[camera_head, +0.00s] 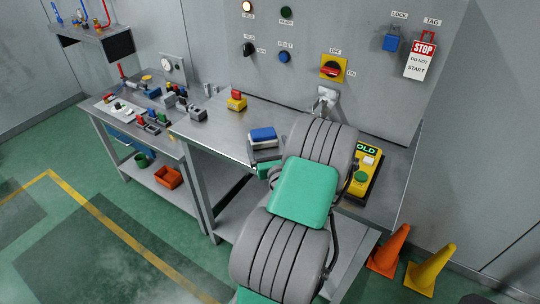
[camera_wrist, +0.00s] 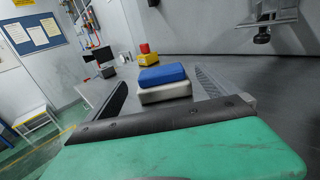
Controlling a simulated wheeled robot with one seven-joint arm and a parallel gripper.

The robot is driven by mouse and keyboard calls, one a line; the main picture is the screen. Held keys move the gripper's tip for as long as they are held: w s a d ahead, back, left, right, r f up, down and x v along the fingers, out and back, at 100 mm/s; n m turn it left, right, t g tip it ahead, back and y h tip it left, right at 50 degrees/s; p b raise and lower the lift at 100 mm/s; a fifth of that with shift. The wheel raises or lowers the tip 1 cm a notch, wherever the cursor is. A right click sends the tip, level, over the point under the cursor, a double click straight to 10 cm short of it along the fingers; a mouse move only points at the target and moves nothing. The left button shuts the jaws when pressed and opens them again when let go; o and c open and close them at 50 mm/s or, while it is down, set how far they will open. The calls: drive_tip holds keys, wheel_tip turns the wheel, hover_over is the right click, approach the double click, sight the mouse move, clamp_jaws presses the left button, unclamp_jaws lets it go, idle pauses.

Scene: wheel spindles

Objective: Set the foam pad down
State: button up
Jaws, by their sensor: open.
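The foam pad (camera_head: 263,134) looks like the blue slab lying flat on an off-white block on the steel bench top. In the wrist view the blue pad (camera_wrist: 163,74) sits squarely on the off-white block (camera_wrist: 165,93). My gripper (camera_wrist: 160,80) is open, with one dark finger to each side of the pad and block in that view. Nothing is held between the fingers. In the head view my gripper (camera_head: 262,167) is just on the near side of the block, partly hidden by my arm. I cannot tell whether a finger touches the block.
A red-and-yellow button box (camera_head: 236,101) stands behind the pad on the bench (camera_head: 215,128). A yellow hold box (camera_head: 366,175) lies to the right, past my arm. The panel wall with a rotary switch (camera_head: 333,68) rises behind. Small parts crowd the left bench.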

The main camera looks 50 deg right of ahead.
drive_tip(key=v, duration=0.4)
drive_tip(key=shift+s+a+b, duration=0.15)
drive_tip(key=shift+b, duration=0.2)
drive_tip(key=w+a+n+g+y, duration=0.1)
drive_tip(key=w+a+n+y, duration=0.65)
drive_tip(key=a+n, duration=0.5)
drive_tip(key=w+a+n+g+y, duration=0.1)
drive_tip(key=w+a+n+y, duration=0.6)
drive_tip(key=a+n, duration=0.6)
drive_tip(key=s+a+r+n+g+h, duration=0.3)
drive_tip(key=s+a+n+g, duration=0.5)
drive_tip(key=s+a+n, duration=0.7)
drive_tip(key=r+n, duration=0.1)
drive_tip(key=n, duration=0.2)
drive_tip(key=shift+n, duration=0.35)
